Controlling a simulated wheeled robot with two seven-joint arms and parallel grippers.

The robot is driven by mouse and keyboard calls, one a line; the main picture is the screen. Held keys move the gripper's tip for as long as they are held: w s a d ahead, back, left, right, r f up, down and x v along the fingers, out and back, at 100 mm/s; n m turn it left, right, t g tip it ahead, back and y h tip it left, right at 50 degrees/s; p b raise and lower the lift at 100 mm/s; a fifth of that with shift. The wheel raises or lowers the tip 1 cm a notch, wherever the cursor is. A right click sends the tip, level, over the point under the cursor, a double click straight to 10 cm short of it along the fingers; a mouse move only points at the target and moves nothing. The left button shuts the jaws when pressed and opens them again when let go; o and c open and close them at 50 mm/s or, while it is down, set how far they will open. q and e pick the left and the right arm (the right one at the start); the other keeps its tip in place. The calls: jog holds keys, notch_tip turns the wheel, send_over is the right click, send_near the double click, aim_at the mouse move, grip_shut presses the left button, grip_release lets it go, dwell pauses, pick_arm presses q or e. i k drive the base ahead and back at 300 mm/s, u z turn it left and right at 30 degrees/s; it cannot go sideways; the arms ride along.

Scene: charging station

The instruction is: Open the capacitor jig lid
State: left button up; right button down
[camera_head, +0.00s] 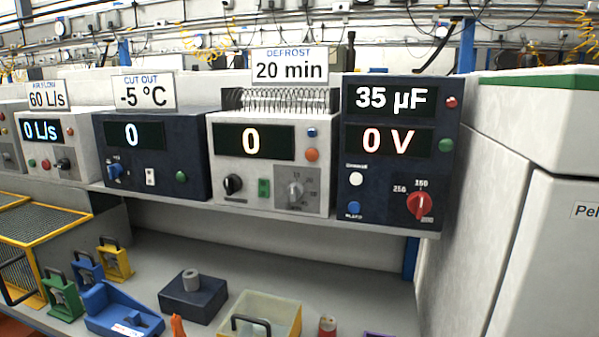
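A box with pale yellow translucent walls (272,306) and a black handle (250,322) at its front stands at the bottom centre of the lower shelf. It may be the capacitor jig, but no label on it shows. Its lower front is cut off by the picture edge, and I cannot tell whether its lid is shut. The capacitor tester (392,185) above it on the right reads 35 µF and 0 V. It has a red dial, a white button and a blue button. Neither of my grippers is in view.
A dark block with a grey cylinder (193,293), a blue angled device (122,314) and several small handled blocks stand left of the box. A small red cylinder (327,327) is at its right. The instrument shelf (265,212) overhangs behind. A white cabinet (545,250) bounds the right.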

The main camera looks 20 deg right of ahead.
aim_at(267, 324)
jog(key=k, duration=0.5)
jog(key=u, duration=0.85)
jog(key=i, duration=0.75)
jog(key=z, duration=0.25)
